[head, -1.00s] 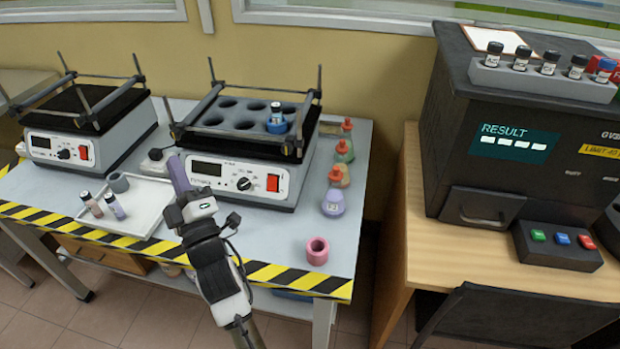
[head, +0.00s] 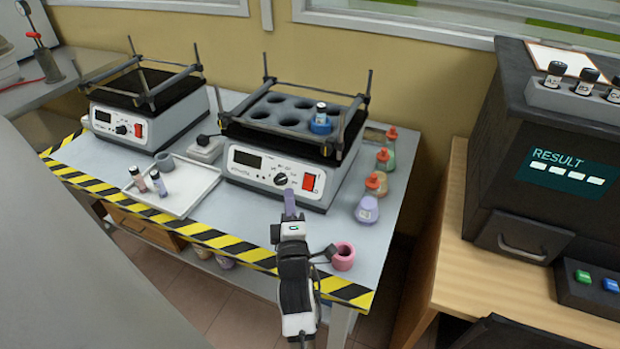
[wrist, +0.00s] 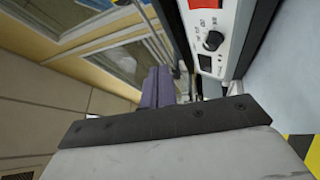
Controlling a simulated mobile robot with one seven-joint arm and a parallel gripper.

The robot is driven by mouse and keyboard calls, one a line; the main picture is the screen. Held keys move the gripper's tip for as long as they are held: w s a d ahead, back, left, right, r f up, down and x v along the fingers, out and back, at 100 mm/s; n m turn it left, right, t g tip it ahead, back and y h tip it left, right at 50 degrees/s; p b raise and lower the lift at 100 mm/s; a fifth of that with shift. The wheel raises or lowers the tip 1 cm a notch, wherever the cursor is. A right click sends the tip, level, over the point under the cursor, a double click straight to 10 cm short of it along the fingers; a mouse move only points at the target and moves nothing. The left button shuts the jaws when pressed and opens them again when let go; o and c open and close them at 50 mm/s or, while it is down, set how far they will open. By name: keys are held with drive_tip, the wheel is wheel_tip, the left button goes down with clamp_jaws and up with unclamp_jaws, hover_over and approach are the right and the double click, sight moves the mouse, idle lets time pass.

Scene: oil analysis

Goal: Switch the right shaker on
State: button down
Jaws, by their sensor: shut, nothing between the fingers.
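The right shaker (head: 290,150) stands on the grey bench, with a dark display, a black knob (head: 281,179) and a red switch (head: 313,182) on its white front panel. Its rack (head: 272,112) holds one dark-capped vial in a blue ring (head: 321,124). My gripper (head: 289,194) is shut and empty, its purple fingers just in front of the panel, below the knob and left of the red switch in the head view. In the wrist view the shut fingers (wrist: 158,88) show beside the panel, with the knob (wrist: 214,40) to their right. I cannot tell whether they touch the panel.
The left shaker (head: 140,108) stands at the back left. A white tray (head: 190,196) with two vials lies between. Flasks (head: 368,208) line the right side, and a pink ring (head: 344,257) sits near my wrist. The analyser (head: 545,180) is on the wooden table.

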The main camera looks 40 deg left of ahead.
sight(305, 188)
drive_tip(key=shift+w+a+f+b, duration=0.3)
drive_tip(key=shift+w+f+b, duration=0.3)
drive_tip(key=shift+w, duration=0.75)
drive_tip(key=shift+w+a+f+b, duration=0.4)
drive_tip(key=shift+w+b, duration=0.35)
drive_tip(key=shift+w, duration=0.55)
drive_tip(key=shift+w+a+f+b, duration=0.25)
drive_tip(key=shift+w+f+b, duration=0.35)
drive_tip(key=shift+w, duration=0.75)
drive_tip(key=shift+w+b, duration=0.1)
drive_tip(key=shift+b, duration=0.25)
drive_tip(key=shift+w+a+f+b, duration=0.1)
drive_tip(key=shift+w+b, duration=0.2)
drive_tip(key=shift+b, duration=0.05)
